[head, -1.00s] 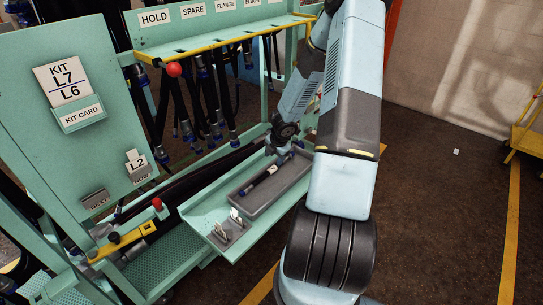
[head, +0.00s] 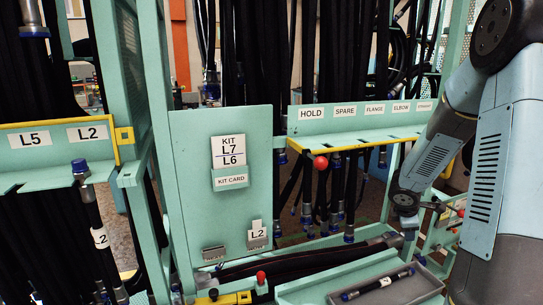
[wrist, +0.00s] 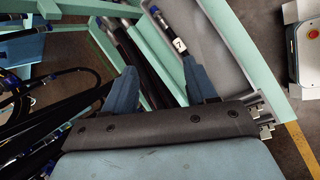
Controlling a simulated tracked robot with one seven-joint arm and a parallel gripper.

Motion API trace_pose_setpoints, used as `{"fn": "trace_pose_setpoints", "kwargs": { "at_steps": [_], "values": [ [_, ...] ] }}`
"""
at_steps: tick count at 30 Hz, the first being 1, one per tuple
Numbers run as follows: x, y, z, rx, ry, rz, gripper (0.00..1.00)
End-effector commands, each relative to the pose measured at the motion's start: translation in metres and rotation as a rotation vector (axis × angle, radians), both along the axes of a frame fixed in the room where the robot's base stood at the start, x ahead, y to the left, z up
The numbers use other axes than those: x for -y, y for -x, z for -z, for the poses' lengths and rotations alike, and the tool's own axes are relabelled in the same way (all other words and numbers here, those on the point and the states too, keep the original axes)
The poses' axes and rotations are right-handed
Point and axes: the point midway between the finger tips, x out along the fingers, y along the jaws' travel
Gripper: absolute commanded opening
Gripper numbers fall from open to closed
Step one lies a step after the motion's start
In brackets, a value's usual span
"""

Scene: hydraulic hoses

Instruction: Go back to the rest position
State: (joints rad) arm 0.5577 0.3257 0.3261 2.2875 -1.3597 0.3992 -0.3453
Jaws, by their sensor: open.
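My arm hangs along the right side of the head view, and the wrist end (head: 405,203) is in front of the rack. In the wrist view my gripper (wrist: 162,84) has its two blue fingers spread apart with nothing between them. Beyond the fingers lie a grey tray (wrist: 229,80) and a short dark hose with blue ends and a tag reading 7 (wrist: 179,44). In the head view that short hose (head: 377,286) lies in the grey tray on the green shelf, below and apart from my gripper.
A green board (head: 190,150) carries a kit card reading L7, L6 (head: 229,150) and an L2 card (head: 257,234). Black hoses hang under the labelled HOLD rail (head: 345,135). An L2-tagged hose (head: 98,230) hangs at the left. Thick hoses (head: 300,262) lie in the lower trough.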

Motion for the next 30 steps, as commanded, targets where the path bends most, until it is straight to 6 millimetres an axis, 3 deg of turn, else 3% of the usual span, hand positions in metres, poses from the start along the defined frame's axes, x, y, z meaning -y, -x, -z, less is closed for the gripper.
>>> {"fn": "trace_pose_setpoints", "kwargs": {
  "at_steps": [3,15,21,30],
  "values": [
    [-0.009,0.011,-0.039,0.057,0.01,0.108,0.56],
    [-0.05,0.073,-0.14,0.246,-0.067,0.473,0.56],
    [-0.076,0.112,-0.177,0.332,-0.164,0.642,0.56],
    [-0.122,0.175,-0.216,0.421,-0.384,0.867,0.56]
  ]
}}
